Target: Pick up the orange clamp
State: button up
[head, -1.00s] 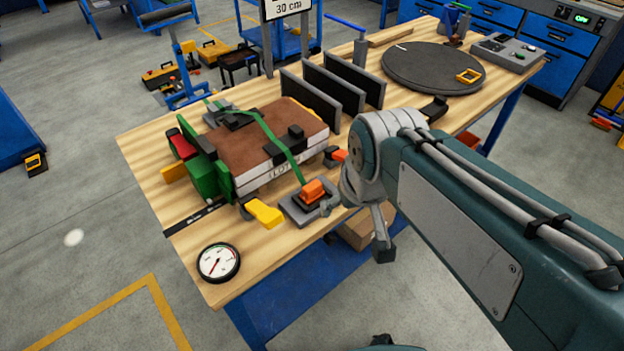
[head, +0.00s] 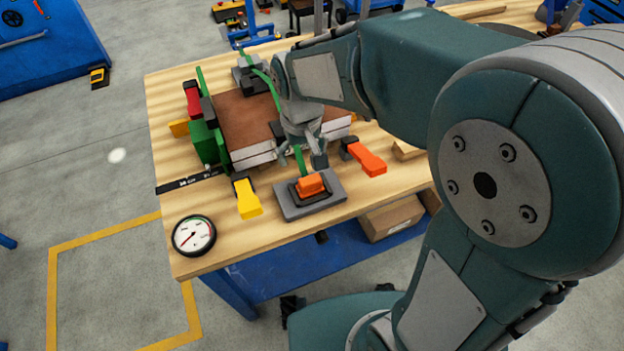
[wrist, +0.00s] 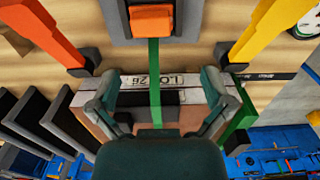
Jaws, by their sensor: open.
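The orange clamp (head: 364,159) stands at the front edge of the sandwich panel (head: 245,115), its orange handle sticking out toward the table's front edge. In the wrist view the orange clamp (wrist: 42,28) is at the upper left, its dark jaw near the panel. My gripper (head: 304,160) is open and empty, pointing down over the panel's front edge, just left of the orange clamp and apart from it. In the wrist view its fingers (wrist: 158,82) spread on both sides of a green strap. My arm hides part of the panel.
A grey ratchet base with an orange block (head: 310,185) sits in front of my gripper. A yellow clamp (head: 247,198) is to its left and a red clamp (head: 192,102) behind. A dial gauge (head: 194,236) lies at the front left corner. Dark upright plates (wrist: 30,120) stand beside the panel.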

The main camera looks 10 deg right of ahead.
aim_at(310, 179)
notch_tip(310, 179, down, 3)
jog(key=shift+s+d+f, duration=0.1)
jog(key=shift+d+f, duration=0.25)
jog(key=shift+f, duration=0.25)
jog(key=f, duration=0.2)
jog(key=d+f, duration=0.1)
jog(key=f, duration=0.1)
jog(key=shift+s+f, duration=0.1)
jog(key=shift+f, duration=0.1)
jog(key=shift+a+f, duration=0.2)
jog(key=shift+a, duration=0.15)
jog(key=shift+d, duration=0.2)
jog(key=c, duration=1.1)
